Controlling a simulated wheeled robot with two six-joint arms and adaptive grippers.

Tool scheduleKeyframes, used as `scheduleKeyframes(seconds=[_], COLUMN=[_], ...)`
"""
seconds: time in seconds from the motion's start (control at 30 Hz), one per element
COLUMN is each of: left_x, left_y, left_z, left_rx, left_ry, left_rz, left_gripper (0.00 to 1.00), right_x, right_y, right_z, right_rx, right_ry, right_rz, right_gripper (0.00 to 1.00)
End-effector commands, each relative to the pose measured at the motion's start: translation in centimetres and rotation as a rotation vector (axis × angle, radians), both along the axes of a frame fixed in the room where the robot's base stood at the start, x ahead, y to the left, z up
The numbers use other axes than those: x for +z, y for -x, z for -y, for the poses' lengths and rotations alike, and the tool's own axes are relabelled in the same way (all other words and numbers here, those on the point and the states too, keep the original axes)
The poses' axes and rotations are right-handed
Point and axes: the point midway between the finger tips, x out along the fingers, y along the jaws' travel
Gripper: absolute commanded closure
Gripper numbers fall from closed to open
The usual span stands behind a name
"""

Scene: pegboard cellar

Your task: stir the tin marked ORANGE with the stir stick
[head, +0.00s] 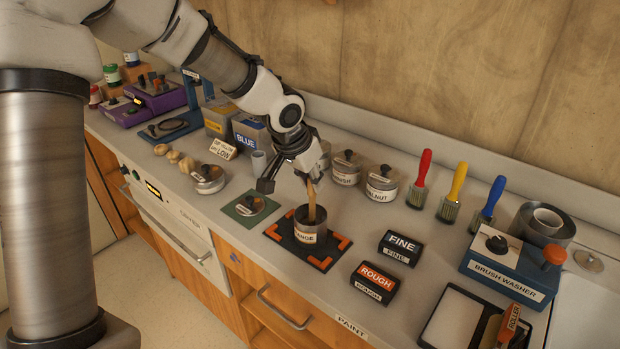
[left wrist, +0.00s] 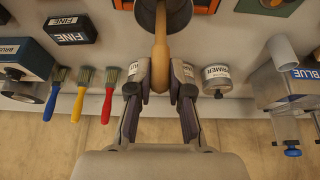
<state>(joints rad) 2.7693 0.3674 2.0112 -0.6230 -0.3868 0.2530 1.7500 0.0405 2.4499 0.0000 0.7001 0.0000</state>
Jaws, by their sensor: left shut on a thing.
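The open tin marked ORANGE (head: 306,236) stands upright on a dark mat with orange corner marks (head: 325,262). My left gripper (head: 299,182) is above the tin, shut on the wooden stir stick (head: 312,205). The stick points down, and its lower end is inside the tin, hidden by the wall. In the left wrist view the stick (left wrist: 160,52) sits between the two fingers (left wrist: 160,75), and part of the tin (left wrist: 150,12) shows at the top edge. A loose lid (head: 250,204) lies on a green mat left of the tin. My right gripper is not in view.
Closed tins, one marked WALNUT (head: 382,185), stand behind the ORANGE tin. FINE (head: 399,247) and ROUGH (head: 374,283) blocks lie to its right. Brushes with red, yellow (head: 452,193) and blue handles stand farther right, near the brush washer (head: 505,268). A BLUE container (head: 250,136) stands back left.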

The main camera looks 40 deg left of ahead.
Motion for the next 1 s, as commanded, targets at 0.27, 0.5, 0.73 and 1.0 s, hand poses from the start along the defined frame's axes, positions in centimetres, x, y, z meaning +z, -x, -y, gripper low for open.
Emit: scheduleKeyframes(seconds=[0.27,0.5,0.73,1.0], left_x=[1.3,3.7,5.8,7.7], left_y=[0.0,0.0,0.0,0.0], left_z=[0.0,0.0,0.0,0.0], left_rx=[0.0,0.001,0.001,0.0], left_ry=[0.0,0.001,0.0,0.0], left_rz=[0.001,0.0,0.0,0.0], left_gripper=[0.98,0.98,0.98,0.98], right_x=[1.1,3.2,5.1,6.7], right_y=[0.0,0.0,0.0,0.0], right_z=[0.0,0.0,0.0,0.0], right_rx=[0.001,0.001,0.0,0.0], right_ry=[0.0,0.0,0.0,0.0], right_rz=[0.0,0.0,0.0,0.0], right_gripper=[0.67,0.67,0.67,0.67])
